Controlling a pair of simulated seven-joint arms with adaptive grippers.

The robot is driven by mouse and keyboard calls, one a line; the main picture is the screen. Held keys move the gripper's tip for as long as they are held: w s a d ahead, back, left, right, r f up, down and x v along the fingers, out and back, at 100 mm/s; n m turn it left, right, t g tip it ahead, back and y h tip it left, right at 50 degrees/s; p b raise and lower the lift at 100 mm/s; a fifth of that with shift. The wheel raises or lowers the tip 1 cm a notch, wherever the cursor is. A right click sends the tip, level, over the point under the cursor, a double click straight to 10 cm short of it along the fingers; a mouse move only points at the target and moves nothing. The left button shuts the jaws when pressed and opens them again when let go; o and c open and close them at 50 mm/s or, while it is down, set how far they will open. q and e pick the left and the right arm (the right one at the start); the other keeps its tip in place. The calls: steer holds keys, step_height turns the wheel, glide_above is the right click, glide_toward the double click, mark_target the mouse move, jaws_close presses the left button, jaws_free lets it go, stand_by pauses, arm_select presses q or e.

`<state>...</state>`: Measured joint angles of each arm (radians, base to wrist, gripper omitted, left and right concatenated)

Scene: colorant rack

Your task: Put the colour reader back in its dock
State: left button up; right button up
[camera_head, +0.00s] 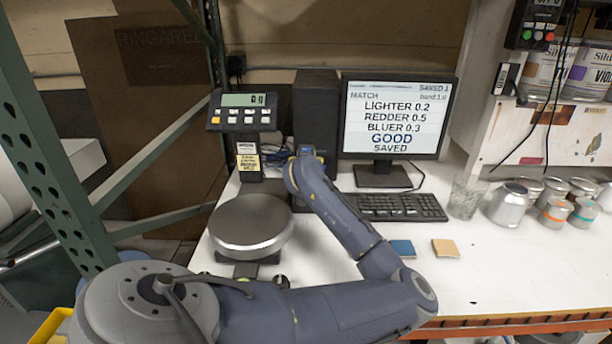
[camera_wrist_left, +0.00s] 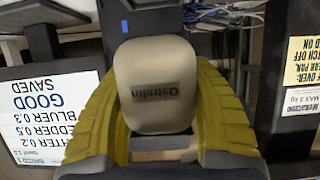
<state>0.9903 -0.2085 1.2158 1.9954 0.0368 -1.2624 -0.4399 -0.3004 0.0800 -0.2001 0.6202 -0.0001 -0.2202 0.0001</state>
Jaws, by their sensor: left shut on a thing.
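The colour reader (camera_wrist_left: 155,88), a rounded beige body with printed lettering, is held between the yellow fingers of my left gripper (camera_wrist_left: 157,62) in the left wrist view. The gripper is shut on it. In the head view my left arm reaches over the bench toward the black computer tower (camera_head: 316,112), and its own links hide the gripper and reader there. I cannot make out the dock for certain. A dark surface with a small blue patch lies just beyond the reader in the wrist view, and I cannot tell whether they touch. My right gripper is not in view.
The monitor (camera_head: 397,115) reads "GOOD SAVED", with a keyboard (camera_head: 395,207) in front. A scale (camera_head: 250,225) and its display (camera_head: 243,110) stand left of the arm. A blue card (camera_head: 403,248), a tan card (camera_head: 445,248) and several tins (camera_head: 512,203) lie right.

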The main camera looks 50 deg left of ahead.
arm_select(q)
steer(key=shift+f, duration=2.95)
steer(key=shift+f, duration=0.1)
steer(key=o, duration=1.5)
steer(key=shift+f, duration=0.15)
steer(key=shift+r+v, duration=0.2)
steer(key=shift+v, duration=3.6)
